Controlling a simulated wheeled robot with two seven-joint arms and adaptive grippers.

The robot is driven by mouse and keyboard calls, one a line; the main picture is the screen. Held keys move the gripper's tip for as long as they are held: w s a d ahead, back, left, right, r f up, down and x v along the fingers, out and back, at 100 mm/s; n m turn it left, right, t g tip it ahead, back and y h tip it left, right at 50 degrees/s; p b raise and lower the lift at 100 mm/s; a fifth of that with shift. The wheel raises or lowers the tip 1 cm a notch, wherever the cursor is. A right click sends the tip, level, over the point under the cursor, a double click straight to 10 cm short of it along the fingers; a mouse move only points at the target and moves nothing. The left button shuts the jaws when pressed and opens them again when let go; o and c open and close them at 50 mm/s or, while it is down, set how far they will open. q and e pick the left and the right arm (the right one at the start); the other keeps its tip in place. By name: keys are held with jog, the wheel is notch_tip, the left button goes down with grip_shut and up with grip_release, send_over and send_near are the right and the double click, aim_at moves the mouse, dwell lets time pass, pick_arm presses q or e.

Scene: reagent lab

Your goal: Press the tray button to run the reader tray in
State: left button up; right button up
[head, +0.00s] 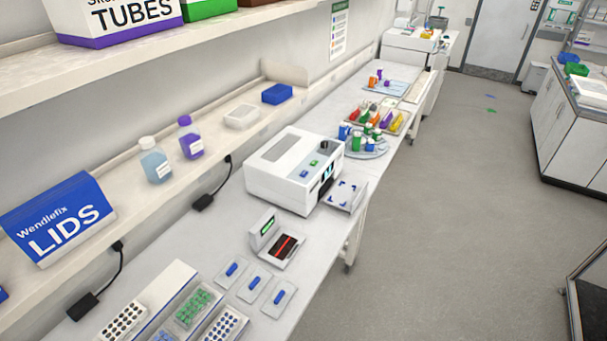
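The reader is a white box-shaped machine (268,178) standing on the bench in the middle of the head view. Its reader tray (346,194) sticks out from the right-hand face, flat and pale with blue marks. I cannot make out a separate plate on it. On the reader's top are a small green button (314,162) and a small blue button (303,174); their labels are too small to read, so I cannot tell which is the tray button. A dark round part is farther back on top. Neither of my grippers shows in this view.
A small device with a green display (266,228) stands in front of the reader, near several white pieces with blue handles. Tube racks (194,307) are nearer. A round rack of colored tubes (367,147) stands beyond the reader.

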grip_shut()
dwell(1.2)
